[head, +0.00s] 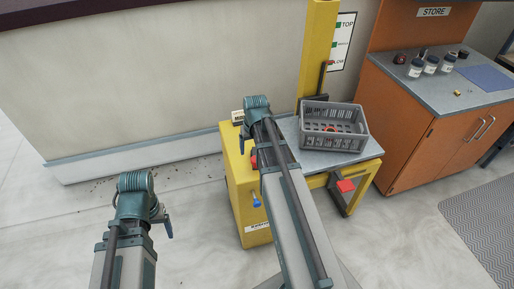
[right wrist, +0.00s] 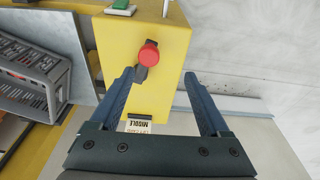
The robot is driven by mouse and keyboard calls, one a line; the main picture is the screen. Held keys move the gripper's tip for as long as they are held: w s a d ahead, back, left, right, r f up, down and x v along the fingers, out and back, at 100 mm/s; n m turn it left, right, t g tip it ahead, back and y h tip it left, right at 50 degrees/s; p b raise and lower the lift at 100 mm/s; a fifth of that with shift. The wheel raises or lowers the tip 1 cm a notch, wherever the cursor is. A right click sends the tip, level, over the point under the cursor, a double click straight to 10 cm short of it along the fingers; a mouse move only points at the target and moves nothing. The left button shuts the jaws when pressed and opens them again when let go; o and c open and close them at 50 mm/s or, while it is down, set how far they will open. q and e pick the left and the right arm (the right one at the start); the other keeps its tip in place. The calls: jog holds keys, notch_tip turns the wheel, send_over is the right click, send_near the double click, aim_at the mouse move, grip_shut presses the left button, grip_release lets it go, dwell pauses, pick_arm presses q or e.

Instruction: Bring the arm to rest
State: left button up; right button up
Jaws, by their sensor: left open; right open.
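My right arm reaches from the bottom of the head view over the yellow lift console, and its wrist end, with the right gripper (head: 257,107), is near the console's far edge. In the right wrist view the right gripper (right wrist: 160,75) is open, its two blue fingers wide apart with nothing between them. A red button (right wrist: 149,53) on the yellow console (right wrist: 150,90) shows just past the fingertips. My left gripper (head: 136,188) is low at the left of the head view, above the bare floor; its fingers are mostly hidden, and nothing is seen held.
A grey crate (head: 334,127) stands on the lift table (head: 290,128) right of my right arm. A card (right wrist: 139,126) reading MIDDLE is at the console's edge. An orange cabinet (head: 430,150) with jars on its counter (head: 425,92) is at right.

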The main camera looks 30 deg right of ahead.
jog(key=d+f+b, duration=0.1)
jog(key=f+b, duration=0.2)
jog(key=w+f+b, duration=0.1)
jog(key=f+b, duration=0.3)
jog(key=w+d+f+b, duration=0.1)
jog(key=f+b, duration=0.2)
jog(key=shift+w+d+f, duration=0.1)
jog(key=shift+d+f, duration=0.1)
jog(key=shift+d, duration=0.1)
jog(key=shift+r, duration=0.1)
grip_shut()
jog(key=shift+s+d, duration=0.35)
jog(key=shift+d, duration=0.65)
